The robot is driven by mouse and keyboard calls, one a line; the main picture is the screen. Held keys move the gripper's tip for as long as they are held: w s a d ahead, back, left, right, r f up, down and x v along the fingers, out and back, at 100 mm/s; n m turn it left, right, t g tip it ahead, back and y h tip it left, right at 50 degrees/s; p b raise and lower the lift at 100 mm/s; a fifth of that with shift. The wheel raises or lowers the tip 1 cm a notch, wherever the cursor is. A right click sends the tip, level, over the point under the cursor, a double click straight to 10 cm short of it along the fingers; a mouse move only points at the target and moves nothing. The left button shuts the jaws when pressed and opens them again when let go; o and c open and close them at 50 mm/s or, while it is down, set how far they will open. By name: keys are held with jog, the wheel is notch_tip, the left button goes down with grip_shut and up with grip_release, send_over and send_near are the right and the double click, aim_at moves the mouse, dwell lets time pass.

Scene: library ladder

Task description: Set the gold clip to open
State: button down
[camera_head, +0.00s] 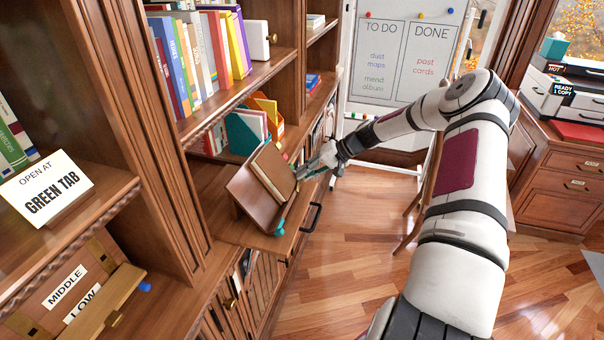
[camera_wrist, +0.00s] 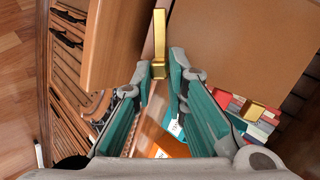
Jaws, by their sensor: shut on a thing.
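A gold clip (camera_wrist: 159,35) shows in the wrist view as a narrow upright bar with a small foot, beside the edge of a brown board (camera_wrist: 235,50). My gripper (camera_wrist: 162,75) has its teal-padded fingertips on either side of the clip's lower end and is shut on it. In the head view my gripper (camera_head: 306,172) is at the right side of a tilted book stand (camera_head: 245,192) holding a brown book (camera_head: 272,172). The clip is too small to make out there. A second gold piece (camera_wrist: 254,108) sits on the board's lower edge in the wrist view.
The stand is on a pull-out shelf with a black handle (camera_head: 311,217). Shelves of books (camera_head: 205,50) rise to the left. A sign (camera_head: 46,188) reads "OPEN AT GREEN TAB". A whiteboard (camera_head: 400,55) stands behind. The wooden floor (camera_head: 350,250) is clear.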

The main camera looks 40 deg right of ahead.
jog(key=shift+s+d+f+m+y+b, duration=0.2)
jog(key=shift+f+m+b, duration=0.15)
jog(key=shift+m, duration=0.65)
jog(key=shift+s+d+f+m+y+b, duration=0.1)
jog(key=shift+d+f+m+y+b, duration=0.2)
jog(key=shift+m, duration=0.7)
jog(key=shift+f, duration=0.1)
jog(key=c, duration=1.6)
grip_release()
jog(key=v, duration=1.2)
jog(key=shift+s+a, duration=0.15)
